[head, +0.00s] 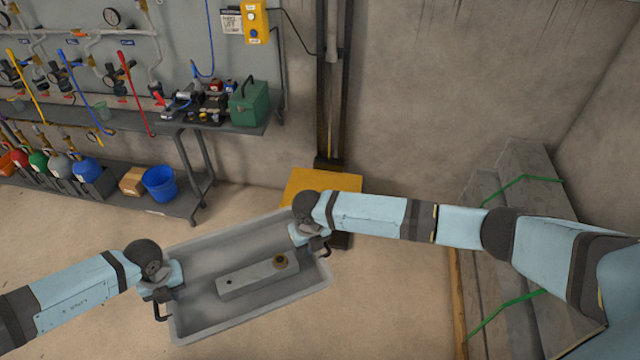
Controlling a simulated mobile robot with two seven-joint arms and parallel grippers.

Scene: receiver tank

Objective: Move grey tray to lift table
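The grey tray (205,327) is a wide shallow bin in the middle of the head view, slightly turned. A grey block (245,284) with a dark hole and a brass-coloured ring lies inside it. My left gripper (162,299) is at the tray's left end, and my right gripper (318,246) is at its right end. Both appear shut on the tray's ends, though the fingertips are small and partly hidden. A yellow platform (345,184), probably the lift table, stands behind the tray's far right corner, partly hidden by my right arm and the tray.
A grey bench (240,128) with a green case (248,104) stands along the back wall. Below it are a blue bucket (159,184), a cardboard box (132,181) and coloured cylinders. Grey slabs with green straps (520,180) are stacked at right. Floor left of the tray is clear.

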